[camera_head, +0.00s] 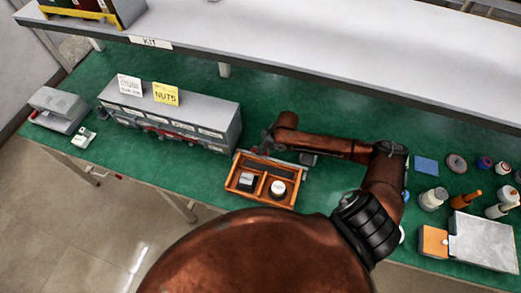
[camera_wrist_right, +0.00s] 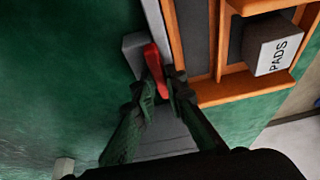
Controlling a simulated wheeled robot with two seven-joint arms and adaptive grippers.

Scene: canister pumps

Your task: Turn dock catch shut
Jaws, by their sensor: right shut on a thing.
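The dock catch is a red lever (camera_wrist_right: 155,68), seen in the right wrist view beside a grey block (camera_wrist_right: 135,52) and a grey rail (camera_wrist_right: 153,18). My right gripper (camera_wrist_right: 157,92) is shut on the lever, with one dark finger on each side of it. In the head view my right gripper (camera_head: 266,138) is at the back left corner of the orange tray (camera_head: 233,180); the lever is hard to make out there. The tray, with its PADS box (camera_wrist_right: 277,50), lies right of the lever in the wrist view. My left gripper is not in view.
A grey drawer cabinet (camera_head: 170,118) with paper labels stands left of the tray on the green bench. Bottles (camera_head: 432,199), a blue pad (camera_head: 426,166) and a grey plate (camera_head: 485,240) lie at the right. A raised shelf (camera_head: 300,60) runs behind.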

